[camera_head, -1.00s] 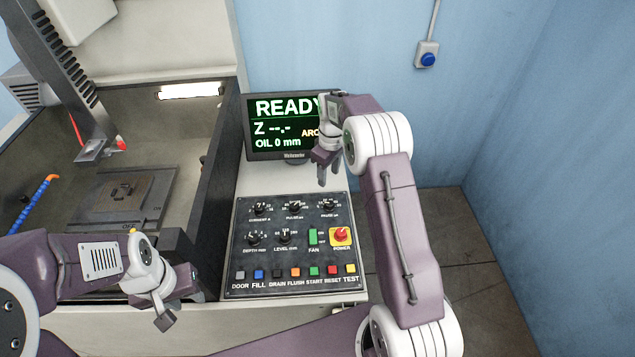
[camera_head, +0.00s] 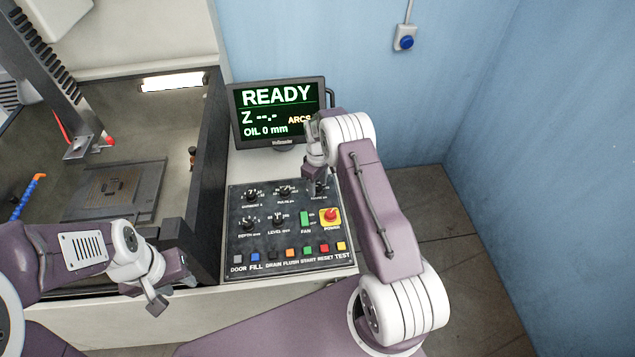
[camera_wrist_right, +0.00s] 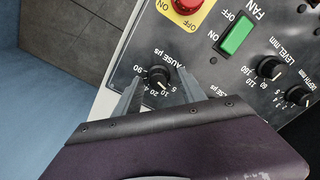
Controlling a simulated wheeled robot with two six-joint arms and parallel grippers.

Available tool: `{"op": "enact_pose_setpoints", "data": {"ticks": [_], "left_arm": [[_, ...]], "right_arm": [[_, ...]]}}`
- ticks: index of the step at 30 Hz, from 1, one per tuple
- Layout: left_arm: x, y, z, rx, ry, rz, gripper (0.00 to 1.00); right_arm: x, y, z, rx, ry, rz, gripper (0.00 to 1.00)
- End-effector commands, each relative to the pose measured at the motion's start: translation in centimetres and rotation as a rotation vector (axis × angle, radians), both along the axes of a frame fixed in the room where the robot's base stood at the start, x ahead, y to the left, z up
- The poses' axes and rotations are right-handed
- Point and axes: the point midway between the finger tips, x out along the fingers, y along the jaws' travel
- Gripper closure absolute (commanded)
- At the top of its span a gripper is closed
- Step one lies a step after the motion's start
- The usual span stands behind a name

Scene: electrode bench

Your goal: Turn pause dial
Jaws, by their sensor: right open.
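The pause dial (camera_wrist_right: 157,75) is a round black knob with a white pointer line and a number ring, seen in the right wrist view. My right gripper (camera_wrist_right: 162,92) is open, with one finger on each side of the dial; I cannot tell whether either finger touches it. In the head view my right gripper (camera_head: 317,186) is over the panel's top right corner and largely hides the dial. My left gripper (camera_head: 172,292) is at the lower left, in front of the machine and away from the dial; its jaw state is unclear.
The black control panel (camera_head: 237,262) carries other knobs, a green fan switch (camera_head: 305,218), a red power knob (camera_head: 330,214) and a row of coloured buttons. A screen (camera_head: 277,110) reading READY stands behind. The tank (camera_head: 208,150) is at left.

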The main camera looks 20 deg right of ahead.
Motion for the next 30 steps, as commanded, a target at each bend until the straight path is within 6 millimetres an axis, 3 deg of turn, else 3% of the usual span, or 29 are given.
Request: {"op": "enact_pose_setpoints", "data": {"ticks": [4,9,20,30], "left_arm": [[0.0,0.0,-0.1,0.0,0.0,0.0,0.64],[0.0,0.0,0.0,0.0,0.0,0.0,0.64],[0.0,0.0,-0.5,0.0,0.0,0.0,0.64],[0.0,0.0,-2.5,0.0,0.0,0.0,0.64]], "right_arm": [[0.0,0.0,0.0,0.0,0.0,0.0,0.52],[0.0,0.0,0.0,0.0,0.0,0.0,0.99],[0.1,0.0,0.0,-0.001,-0.003,-0.038,1.0],[0.2,-0.1,-0.1,0.0,-0.006,-0.274,1.0]]}}
